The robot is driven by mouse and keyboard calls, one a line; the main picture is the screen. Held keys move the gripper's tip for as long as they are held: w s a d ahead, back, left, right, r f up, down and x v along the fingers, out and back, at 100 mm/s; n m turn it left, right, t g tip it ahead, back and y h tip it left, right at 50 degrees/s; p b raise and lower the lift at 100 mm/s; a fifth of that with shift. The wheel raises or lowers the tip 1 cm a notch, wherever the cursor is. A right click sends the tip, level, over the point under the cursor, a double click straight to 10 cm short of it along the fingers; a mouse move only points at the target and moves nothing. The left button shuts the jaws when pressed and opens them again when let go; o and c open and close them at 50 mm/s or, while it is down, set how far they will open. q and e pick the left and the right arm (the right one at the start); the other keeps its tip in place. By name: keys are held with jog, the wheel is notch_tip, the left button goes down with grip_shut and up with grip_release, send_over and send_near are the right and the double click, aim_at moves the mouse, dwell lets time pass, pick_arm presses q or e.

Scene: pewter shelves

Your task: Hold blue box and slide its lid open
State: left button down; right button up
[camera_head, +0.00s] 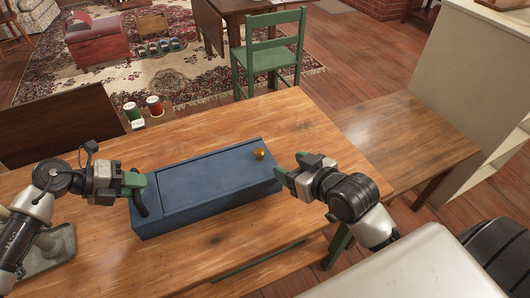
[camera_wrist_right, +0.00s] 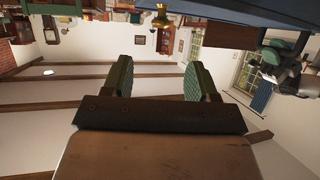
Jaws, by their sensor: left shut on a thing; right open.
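The long blue box (camera_head: 205,205) lies on the wooden table, its lid (camera_head: 215,175) seated on top. A small brass knob (camera_head: 259,153) stands near the lid's right end; it also shows in the right wrist view (camera_wrist_right: 161,16). My left gripper (camera_head: 138,190) is shut on the box's left end, around a dark part there whose shape is partly hidden. My right gripper (camera_head: 288,172) is open and empty, just right of the box's right end and close to the knob. In the right wrist view its two green-padded fingers (camera_wrist_right: 158,80) stand apart with nothing between them.
The wooden table (camera_head: 290,115) is clear behind and in front of the box. A lower wooden surface (camera_head: 410,130) adjoins at right. Red and green cans (camera_head: 154,106) stand beyond the table's far left edge. A green chair (camera_head: 272,55) stands behind the table.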

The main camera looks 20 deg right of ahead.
aim_at(263, 152)
jog(key=x, duration=1)
jog(key=shift+w+a+f, duration=0.1)
jog(key=shift+w, duration=0.25)
grip_shut()
